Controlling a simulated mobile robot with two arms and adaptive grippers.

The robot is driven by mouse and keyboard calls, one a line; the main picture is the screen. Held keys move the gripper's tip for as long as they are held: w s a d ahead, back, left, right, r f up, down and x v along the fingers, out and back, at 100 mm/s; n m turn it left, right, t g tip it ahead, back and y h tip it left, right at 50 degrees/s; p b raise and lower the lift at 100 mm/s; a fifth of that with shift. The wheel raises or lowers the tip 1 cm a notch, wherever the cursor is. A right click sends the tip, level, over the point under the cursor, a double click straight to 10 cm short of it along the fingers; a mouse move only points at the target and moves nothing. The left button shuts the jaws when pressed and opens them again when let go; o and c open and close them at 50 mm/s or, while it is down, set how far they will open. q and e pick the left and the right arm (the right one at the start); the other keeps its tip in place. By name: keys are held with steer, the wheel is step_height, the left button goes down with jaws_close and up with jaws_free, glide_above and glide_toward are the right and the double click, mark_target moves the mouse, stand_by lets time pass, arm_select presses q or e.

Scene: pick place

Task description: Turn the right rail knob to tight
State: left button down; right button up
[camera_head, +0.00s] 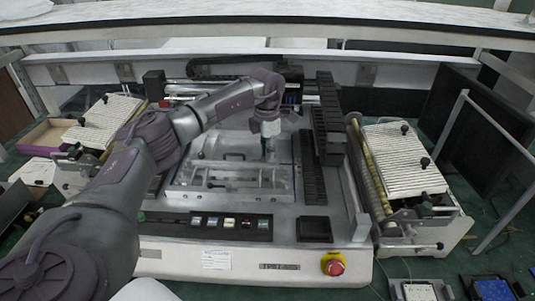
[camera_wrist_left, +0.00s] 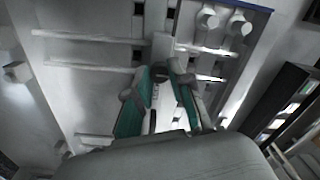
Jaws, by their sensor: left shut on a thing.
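My left gripper (camera_head: 268,150) reaches down over the right part of the metal fixture plate (camera_head: 215,148) in the middle of the machine. In the left wrist view its teal fingers (camera_wrist_left: 159,82) are closed around a small pale metal part, which I take to be the right rail knob (camera_wrist_left: 160,92). The fingers hide most of it, so I cannot tell how far it is turned. Thin metal rails (camera_wrist_left: 85,37) run across the plate on the left of the fingers. My right gripper is not in view.
Two round pegs (camera_wrist_left: 208,18) stand near the fingers. A black slotted block (camera_head: 327,125) rises right of the plate. The front panel has a button row (camera_head: 230,222) and a red emergency stop (camera_head: 334,266). A ribbed feeder (camera_head: 402,160) stands at right.

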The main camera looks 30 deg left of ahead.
arm_select(q)
steer(key=m+b, duration=0.1)
steer(key=m, duration=0.4)
steer(key=shift+m, duration=0.3)
stand_by(0.4)
steer(key=c, duration=1)
jaws_free()
step_height(320, 180, up, 12)
steer(key=shift+w+f, duration=0.1)
steer(key=shift+w, duration=0.05)
